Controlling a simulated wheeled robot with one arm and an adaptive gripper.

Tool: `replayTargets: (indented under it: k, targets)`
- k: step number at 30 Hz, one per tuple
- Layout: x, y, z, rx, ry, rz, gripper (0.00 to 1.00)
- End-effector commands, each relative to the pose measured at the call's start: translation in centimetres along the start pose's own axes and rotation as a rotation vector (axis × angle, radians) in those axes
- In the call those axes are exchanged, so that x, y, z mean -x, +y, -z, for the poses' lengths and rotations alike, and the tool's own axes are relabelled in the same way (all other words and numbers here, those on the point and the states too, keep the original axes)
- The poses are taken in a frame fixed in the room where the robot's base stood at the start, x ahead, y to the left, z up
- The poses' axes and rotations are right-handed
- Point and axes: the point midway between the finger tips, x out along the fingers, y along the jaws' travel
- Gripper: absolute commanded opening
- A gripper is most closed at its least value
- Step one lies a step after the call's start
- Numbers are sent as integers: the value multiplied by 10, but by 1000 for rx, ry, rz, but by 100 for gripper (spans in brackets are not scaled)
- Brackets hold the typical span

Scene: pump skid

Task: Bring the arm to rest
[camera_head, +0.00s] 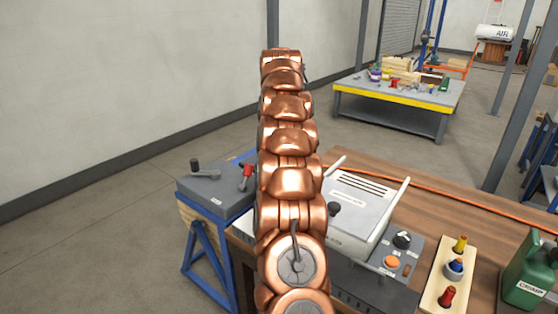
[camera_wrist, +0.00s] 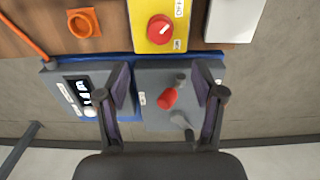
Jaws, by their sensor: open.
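My arm, made of copper-coloured links, rises through the middle of the body camera view and hides part of the bench behind it. My gripper (camera_wrist: 165,98) shows in the wrist view with its two dark fingers spread apart and nothing between them. Beyond the fingers is a grey panel (camera_wrist: 148,118) with a red-handled valve (camera_wrist: 167,98) and a grey lever. The gripper itself is not visible in the body camera view.
A grey box (camera_head: 215,190) on a blue stand is left of my arm. A wooden bench (camera_head: 375,170) on the right holds a white-handled machine (camera_head: 352,205), a plug block (camera_head: 447,275) and a green can (camera_head: 530,265). A yellow switch box (camera_wrist: 155,38) is near the fingers.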

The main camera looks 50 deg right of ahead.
Motion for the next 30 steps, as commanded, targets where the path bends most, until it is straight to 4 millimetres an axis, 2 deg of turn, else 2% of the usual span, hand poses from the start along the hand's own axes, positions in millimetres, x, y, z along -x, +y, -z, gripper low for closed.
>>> replayTargets:
  k: [22, 26, 30]
  targets:
    - [3, -2, 1, 1, 0, 0, 68]
    - [10, -20, 6, 9, 1, 6, 68]
    - [23, -57, 14, 20, 0, 17, 68]
